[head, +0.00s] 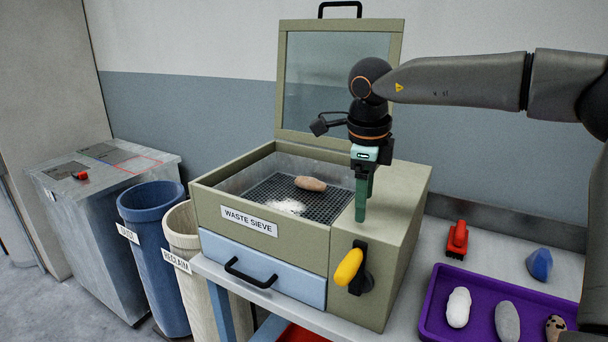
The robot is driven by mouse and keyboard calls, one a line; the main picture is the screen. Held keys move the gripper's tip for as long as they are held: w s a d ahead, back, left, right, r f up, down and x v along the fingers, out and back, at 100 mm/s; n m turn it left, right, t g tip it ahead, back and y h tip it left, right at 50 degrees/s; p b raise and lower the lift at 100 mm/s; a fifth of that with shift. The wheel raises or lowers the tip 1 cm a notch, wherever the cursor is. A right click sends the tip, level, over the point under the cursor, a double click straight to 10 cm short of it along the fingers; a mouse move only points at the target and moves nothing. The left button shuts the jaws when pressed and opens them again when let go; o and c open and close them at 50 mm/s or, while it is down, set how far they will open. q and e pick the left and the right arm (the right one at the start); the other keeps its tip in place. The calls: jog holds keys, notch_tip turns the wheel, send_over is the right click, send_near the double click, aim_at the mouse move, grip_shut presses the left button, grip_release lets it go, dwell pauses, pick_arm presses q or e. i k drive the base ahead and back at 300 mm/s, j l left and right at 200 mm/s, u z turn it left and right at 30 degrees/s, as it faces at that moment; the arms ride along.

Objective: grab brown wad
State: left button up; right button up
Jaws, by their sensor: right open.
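A brown wad (310,183) lies on the dark mesh of the waste sieve box (210,207), near the back of the opening. Its lid is raised. My right gripper (362,208) points down, open and empty, with green fingers. In the picture it is to the right of the wad, in front of the box's right-hand top panel; I cannot tell its exact height above it. The wad is apart from the fingers and fully visible. My left gripper is not in view.
White fluff (288,206) lies on the mesh. A yellow-handled lever (348,267) juts from the box front, beside a blue drawer (262,268). A purple tray (432,302) holds several wads. A red tool (457,241) and blue lump (539,264) lie behind it. Bins (154,250) stand left.

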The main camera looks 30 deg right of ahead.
aim_at(308, 184)
jog(key=i+l, duration=0.25)
jog(key=i, duration=0.2)
jog(key=i+l, duration=0.2)
jog(key=i, duration=0.25)
